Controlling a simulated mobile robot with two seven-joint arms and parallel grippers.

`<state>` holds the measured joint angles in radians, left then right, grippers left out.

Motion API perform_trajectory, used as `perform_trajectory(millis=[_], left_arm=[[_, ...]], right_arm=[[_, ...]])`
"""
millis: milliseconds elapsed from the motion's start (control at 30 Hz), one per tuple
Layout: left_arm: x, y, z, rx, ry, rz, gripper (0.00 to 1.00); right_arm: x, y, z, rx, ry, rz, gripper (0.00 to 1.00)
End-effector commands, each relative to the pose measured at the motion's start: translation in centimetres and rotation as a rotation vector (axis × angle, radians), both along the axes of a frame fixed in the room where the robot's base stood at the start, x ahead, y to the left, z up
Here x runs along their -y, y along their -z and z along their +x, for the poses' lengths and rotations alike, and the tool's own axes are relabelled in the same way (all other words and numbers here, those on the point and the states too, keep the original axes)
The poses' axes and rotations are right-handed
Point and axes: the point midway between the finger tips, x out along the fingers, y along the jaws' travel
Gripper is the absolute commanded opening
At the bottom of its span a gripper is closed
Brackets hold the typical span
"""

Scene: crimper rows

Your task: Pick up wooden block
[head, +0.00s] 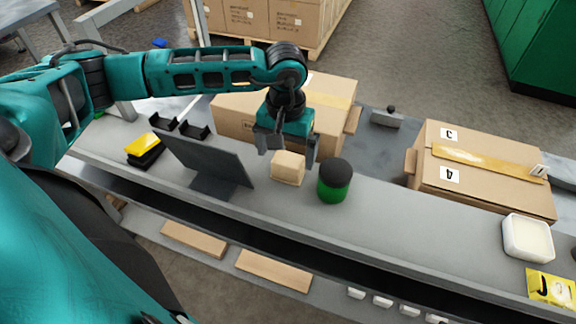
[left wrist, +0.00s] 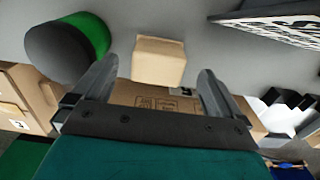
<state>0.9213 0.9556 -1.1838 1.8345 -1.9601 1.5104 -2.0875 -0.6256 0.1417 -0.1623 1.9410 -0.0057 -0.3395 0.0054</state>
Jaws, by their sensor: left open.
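The wooden block (head: 288,168) is a small light-brown cube on the grey table. In the left wrist view the block (left wrist: 158,61) lies ahead of my fingers, in line with the gap between them. My left gripper (head: 287,156) is open, its fingers pointing down just above and around the block's sides in the head view. In the left wrist view the open fingers (left wrist: 155,82) show nothing held between them. I cannot tell whether a finger touches the block. My right gripper is not in view.
A green jar with a dark lid (head: 335,181) stands close to the block's right. A dark tilted screen (head: 207,160) stands to its left. Cardboard boxes (head: 334,96) (head: 480,170) sit behind. The table's front strip (head: 300,215) is clear.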

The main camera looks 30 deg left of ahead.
Motion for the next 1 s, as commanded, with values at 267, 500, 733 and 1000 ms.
perform_trajectory(millis=[267, 500, 733, 1000], left_arm=[[0.1, 4.1, 0.1, -0.004, -0.001, 0.000, 1.00], [0.1, 5.0, 0.2, -0.001, 0.000, 0.000, 1.00], [0.1, 5.0, 0.1, -0.001, 0.000, 0.000, 0.89], [0.1, 5.0, 0.2, -0.001, -0.001, 0.000, 0.63]], right_arm=[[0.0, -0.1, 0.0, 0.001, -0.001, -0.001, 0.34], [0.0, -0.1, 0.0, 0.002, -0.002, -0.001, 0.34], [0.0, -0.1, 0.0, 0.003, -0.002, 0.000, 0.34], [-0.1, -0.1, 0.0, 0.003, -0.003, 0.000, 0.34]])
